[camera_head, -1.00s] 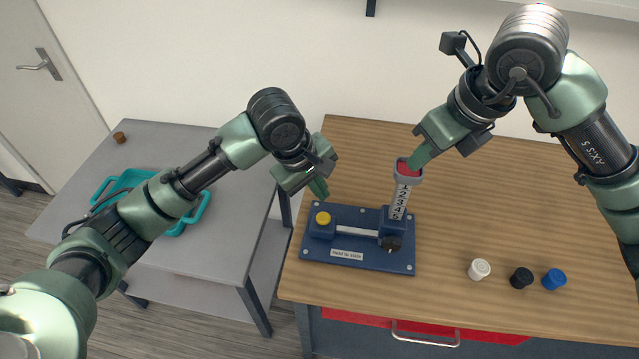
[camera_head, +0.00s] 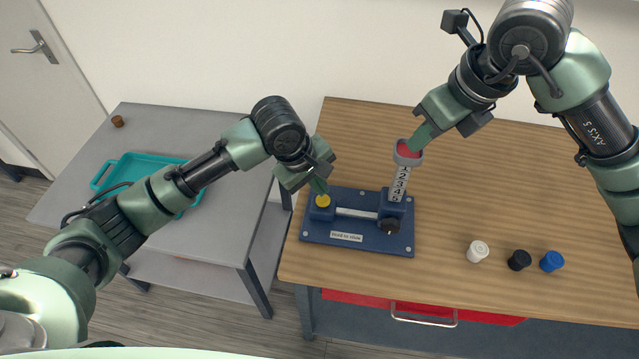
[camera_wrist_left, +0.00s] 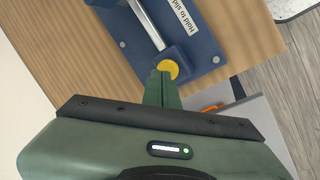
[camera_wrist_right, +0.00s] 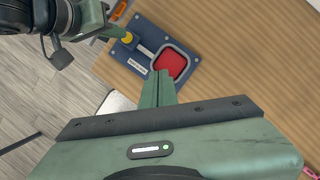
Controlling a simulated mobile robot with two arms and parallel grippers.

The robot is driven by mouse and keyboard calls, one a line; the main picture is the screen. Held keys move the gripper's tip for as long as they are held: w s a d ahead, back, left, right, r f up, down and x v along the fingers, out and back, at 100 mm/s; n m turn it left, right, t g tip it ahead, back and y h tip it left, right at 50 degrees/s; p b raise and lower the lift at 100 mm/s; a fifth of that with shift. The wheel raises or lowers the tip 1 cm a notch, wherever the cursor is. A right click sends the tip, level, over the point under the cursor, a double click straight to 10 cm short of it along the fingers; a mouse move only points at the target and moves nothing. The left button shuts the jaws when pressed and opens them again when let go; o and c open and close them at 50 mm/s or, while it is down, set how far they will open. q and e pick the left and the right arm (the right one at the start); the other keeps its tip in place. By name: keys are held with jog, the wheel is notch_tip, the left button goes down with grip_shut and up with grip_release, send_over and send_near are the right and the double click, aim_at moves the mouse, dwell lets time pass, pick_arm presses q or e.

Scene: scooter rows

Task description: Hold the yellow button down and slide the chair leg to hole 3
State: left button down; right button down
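A blue fixture (camera_head: 340,238) with a "hold to slide" label lies on the wooden table. Its yellow button (camera_head: 323,201) is at the left. The chair leg (camera_head: 398,184), a pale post with a column of numbers, rises tilted from the blue block at the right. A red top (camera_head: 408,150) in a grey rim caps it. My left gripper (camera_head: 321,188) is shut, its fingertips at the yellow button (camera_wrist_left: 168,69); I cannot tell whether it is pressed down. My right gripper (camera_head: 415,143) is shut, its fingertips at the red top (camera_wrist_right: 170,63); contact is unclear.
A black knob (camera_head: 389,226) sits on the front of the blue block. White (camera_head: 478,251), black (camera_head: 519,260) and blue (camera_head: 551,261) caps stand to the right. A grey side table (camera_head: 215,235) with a teal tray (camera_head: 110,172) is at the left. The table's back is clear.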

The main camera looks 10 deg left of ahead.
aim_at(322, 200)
pick_arm(q)
jog(key=shift+f, duration=0.15)
jog(key=shift+f, duration=1.5)
pick_arm(e)
jog(key=shift+f, duration=0.15)
jog(key=shift+f, duration=3.6)
jog(key=shift+r, duration=2.55)
